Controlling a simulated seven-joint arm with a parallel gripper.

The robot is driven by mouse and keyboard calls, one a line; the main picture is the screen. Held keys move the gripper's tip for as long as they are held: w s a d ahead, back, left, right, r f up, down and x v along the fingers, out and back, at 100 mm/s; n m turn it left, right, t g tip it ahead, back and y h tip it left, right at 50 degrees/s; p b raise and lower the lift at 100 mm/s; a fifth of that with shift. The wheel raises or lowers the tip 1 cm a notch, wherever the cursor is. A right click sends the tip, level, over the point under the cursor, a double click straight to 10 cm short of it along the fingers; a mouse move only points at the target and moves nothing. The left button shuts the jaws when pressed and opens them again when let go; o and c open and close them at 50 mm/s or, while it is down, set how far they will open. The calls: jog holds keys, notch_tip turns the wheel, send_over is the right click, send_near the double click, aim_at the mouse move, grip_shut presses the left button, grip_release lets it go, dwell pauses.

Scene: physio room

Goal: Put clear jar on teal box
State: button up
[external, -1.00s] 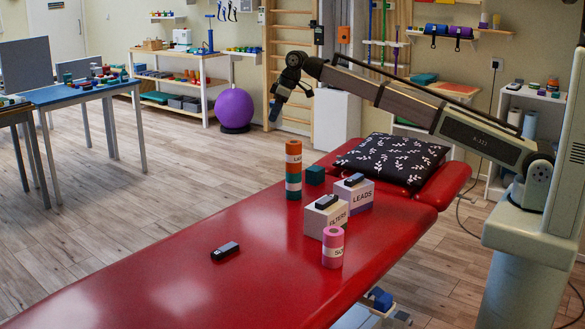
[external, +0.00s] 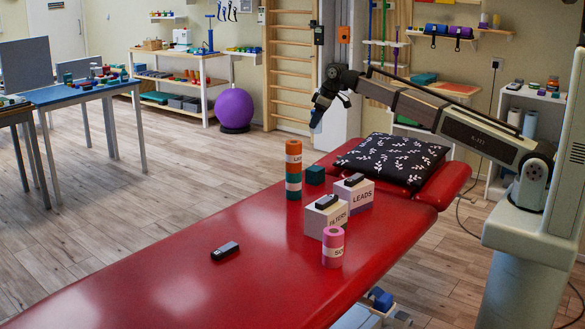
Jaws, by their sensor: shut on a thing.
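A small teal box (external: 315,175) sits on the red treatment couch (external: 190,270), just right of the orange and teal cylinder stack. Its top is bare. My gripper (external: 316,117) hangs above and beyond the couch, almost straight above the teal box in the picture, pointing down. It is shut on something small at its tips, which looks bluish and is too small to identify. I cannot make out a clear jar anywhere on the couch.
The tall cylinder stack (external: 293,168) stands close left of the teal box. A LEADS box (external: 354,196) and a FILTERS box (external: 325,217), each topped by a black object, stand nearer. A pink roll (external: 333,248), a black device (external: 225,251) and a patterned pillow (external: 391,161) share the couch.

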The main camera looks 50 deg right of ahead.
send_over(310, 168)
jog(key=s+d, duration=0.1)
jog(key=s, duration=0.1)
notch_tip(310, 168, down, 15)
jog(key=shift+w+d+r, duration=0.1)
jog(key=shift+w+r, duration=0.05)
jog(key=shift+r, duration=0.05)
jog(key=shift+f, duration=0.1)
dwell(0.3)
jog(key=o, duration=1)
jog(key=shift+o, duration=0.2)
jog(key=v, duration=1.2)
